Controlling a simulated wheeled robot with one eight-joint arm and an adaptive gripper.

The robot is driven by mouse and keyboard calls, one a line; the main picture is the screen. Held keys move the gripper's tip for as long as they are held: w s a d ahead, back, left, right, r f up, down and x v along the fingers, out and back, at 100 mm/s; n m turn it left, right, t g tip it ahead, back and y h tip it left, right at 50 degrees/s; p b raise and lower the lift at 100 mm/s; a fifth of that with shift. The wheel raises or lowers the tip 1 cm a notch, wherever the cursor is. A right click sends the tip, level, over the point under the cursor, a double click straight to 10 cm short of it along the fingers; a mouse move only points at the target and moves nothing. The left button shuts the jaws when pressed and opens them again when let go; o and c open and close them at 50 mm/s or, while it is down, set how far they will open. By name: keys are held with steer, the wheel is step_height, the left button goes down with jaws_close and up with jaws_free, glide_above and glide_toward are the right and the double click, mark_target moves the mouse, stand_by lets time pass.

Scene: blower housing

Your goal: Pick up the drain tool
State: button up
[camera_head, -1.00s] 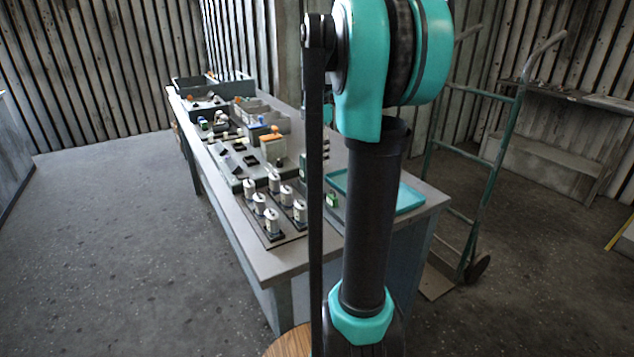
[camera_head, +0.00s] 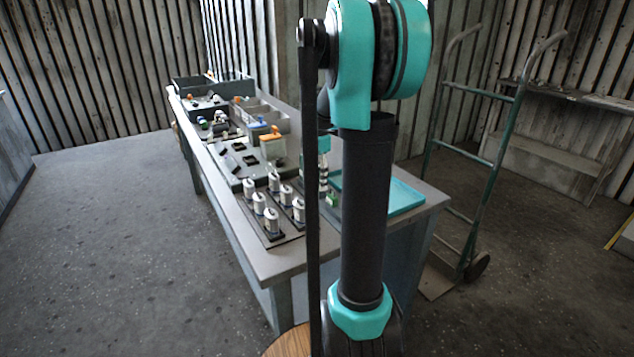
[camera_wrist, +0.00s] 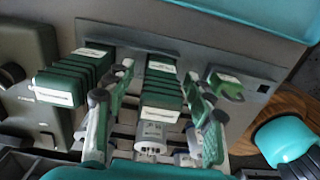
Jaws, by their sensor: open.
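I cannot tell for sure which item is the drain tool. In the wrist view a small green labelled piece (camera_wrist: 228,86) sits on a grey plate at the right; a small green piece by the teal tray also shows in the head view (camera_head: 332,200). My gripper (camera_wrist: 157,80) is open above the bench, its fingers on either side of a ribbed green labelled stack (camera_wrist: 162,92). Contact cannot be made out. A second ribbed green stack (camera_wrist: 72,82) lies left of the fingers. In the head view my arm hides much of this area.
White cylinders (camera_head: 272,221) stand in a dark holder at the bench's (camera_head: 262,262) front. Bins and parts crowd its far end. A teal tray (camera_head: 405,196) lies at the right. A hand truck (camera_head: 505,130) stands beyond. The floor on the left is clear.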

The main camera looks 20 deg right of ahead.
steer(key=shift+c, duration=0.3)
steer(key=c, duration=0.9)
steer(key=shift+c, duration=0.3)
steer(key=shift+r, duration=0.2)
